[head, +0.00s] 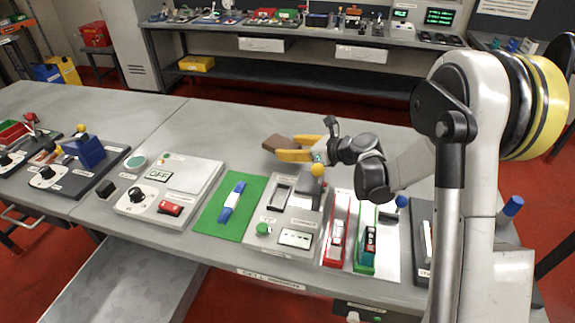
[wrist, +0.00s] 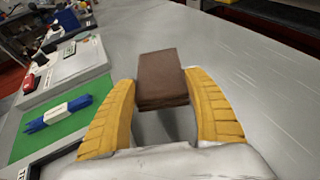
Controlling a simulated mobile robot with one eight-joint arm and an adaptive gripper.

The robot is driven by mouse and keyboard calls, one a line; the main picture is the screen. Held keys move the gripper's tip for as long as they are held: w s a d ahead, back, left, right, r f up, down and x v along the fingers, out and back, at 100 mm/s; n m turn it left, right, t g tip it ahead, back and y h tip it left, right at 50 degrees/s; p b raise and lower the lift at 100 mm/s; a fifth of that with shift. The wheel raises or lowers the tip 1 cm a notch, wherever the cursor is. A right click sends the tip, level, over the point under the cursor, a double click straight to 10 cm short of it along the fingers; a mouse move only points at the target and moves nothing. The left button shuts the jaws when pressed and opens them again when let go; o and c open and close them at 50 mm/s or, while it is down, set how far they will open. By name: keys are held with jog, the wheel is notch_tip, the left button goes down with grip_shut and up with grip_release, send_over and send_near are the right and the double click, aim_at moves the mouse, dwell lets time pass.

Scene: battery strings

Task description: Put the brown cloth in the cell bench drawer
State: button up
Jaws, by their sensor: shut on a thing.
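The brown cloth (head: 276,143) is a folded, block-like piece held at the tips of my gripper (head: 290,152). In the wrist view the cloth (wrist: 162,78) sits between the two yellow fingers of my gripper (wrist: 158,92), above the grey bench top. In the head view my gripper is over the bench (head: 200,136), behind the panel with the yellow-knobbed lever. A grey, flat, tray-like surface (head: 120,285) juts out below the bench's front edge at lower left. It looks like a pulled-out drawer, and its inside looks empty. Its near end is cut off by the frame.
The back of the bench is clear. A cluttered second bench (head: 300,33) stands behind.

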aim_at(287, 165)
jog(key=shift+w+a+f, duration=0.2)
jog(key=shift+a+f, duration=0.25)
jog(key=shift+a, duration=0.15)
jog(key=shift+f+b, duration=1.15)
jog(key=shift+f, duration=0.7)
jog(key=shift+f, duration=0.1)
jog(key=shift+f, duration=0.2)
jog(key=o, duration=0.9)
jog(key=shift+r, duration=0.1)
